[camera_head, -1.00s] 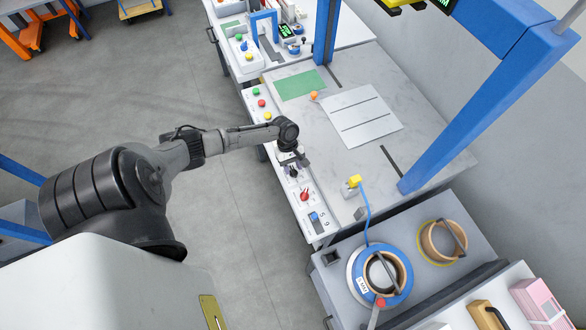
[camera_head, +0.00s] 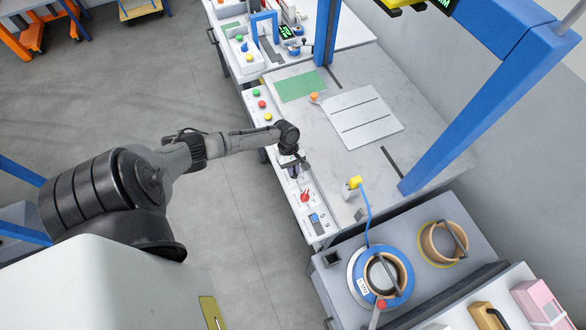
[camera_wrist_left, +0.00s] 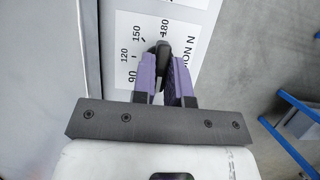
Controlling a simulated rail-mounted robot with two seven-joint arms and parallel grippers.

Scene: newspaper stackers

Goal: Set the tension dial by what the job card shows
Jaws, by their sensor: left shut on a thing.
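The tension dial's scale (camera_wrist_left: 145,32) shows in the left wrist view with the printed numbers 90, 120, 150 and 180 and part of a "...ION N" label. Its dark knob (camera_wrist_left: 162,50) stands between the two purple fingers of my left gripper (camera_wrist_left: 163,75), which is shut on it. In the head view my left gripper (camera_head: 294,172) is over the white control strip (camera_head: 278,152) at the table's near edge and hides the dial. I cannot make out a job card in these frames. My right gripper is not in view.
A red knob (camera_head: 305,196) and a blue switch (camera_head: 314,217) lie further along the strip. Green, red and yellow buttons (camera_head: 262,104) lie at its other end. A blue frame post (camera_head: 420,165) rises from the table. A blue-rimmed reel (camera_head: 356,291) stands at lower right.

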